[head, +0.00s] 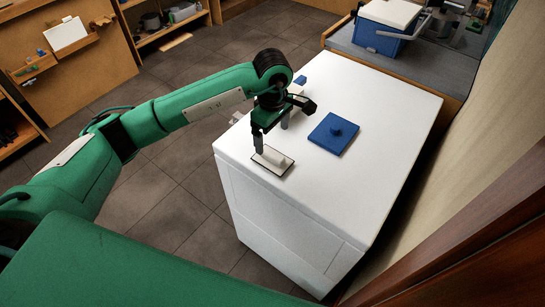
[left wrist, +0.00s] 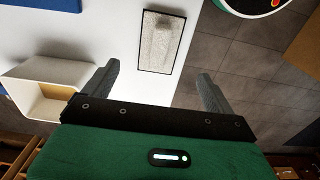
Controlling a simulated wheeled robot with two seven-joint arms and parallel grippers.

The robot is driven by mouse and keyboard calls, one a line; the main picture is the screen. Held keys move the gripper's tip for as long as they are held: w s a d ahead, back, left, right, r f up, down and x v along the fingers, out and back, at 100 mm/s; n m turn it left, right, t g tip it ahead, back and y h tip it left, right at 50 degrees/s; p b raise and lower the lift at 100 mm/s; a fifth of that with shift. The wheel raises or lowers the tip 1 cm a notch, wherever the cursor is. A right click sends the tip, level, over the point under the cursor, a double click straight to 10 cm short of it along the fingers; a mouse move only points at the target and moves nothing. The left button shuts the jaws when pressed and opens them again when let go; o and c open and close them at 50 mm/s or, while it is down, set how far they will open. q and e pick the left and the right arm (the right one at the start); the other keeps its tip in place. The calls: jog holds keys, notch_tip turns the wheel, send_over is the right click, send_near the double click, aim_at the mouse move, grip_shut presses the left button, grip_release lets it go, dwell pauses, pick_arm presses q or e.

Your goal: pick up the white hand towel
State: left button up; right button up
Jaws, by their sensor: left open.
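The white hand towel (head: 272,158) looks like a small pale, rough-textured piece with a raised ridge, on a thin dark-edged rectangle. It lies near the left edge of the white cabinet top (head: 385,95). In the left wrist view the towel (left wrist: 157,38) is just beyond the fingertips, roughly centred between them. My left gripper (head: 272,138) points down above the towel, open, with nothing between its fingers. In the left wrist view the open gripper (left wrist: 158,72) shows both fingers, apart from the towel. My right gripper is out of view.
A blue square lid-like piece with a knob (head: 333,135) lies right of the towel. A cream open box (left wrist: 55,85) stands close beside the left gripper. A blue cooler with a white lid (head: 380,38) sits on the bench behind. The cabinet's front top is bare.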

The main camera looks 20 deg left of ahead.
aim_at(272, 153)
pick_arm(q)
notch_tip(272, 153, down, 4)
jog(key=shift+p, duration=0.35)
notch_tip(272, 153, down, 5)
jog(key=shift+r+p, duration=0.15)
jog(key=shift+p, duration=1.05)
jog(key=shift+f, duration=0.25)
jog(key=shift+w, duration=0.1)
jog(key=c, duration=1.1)
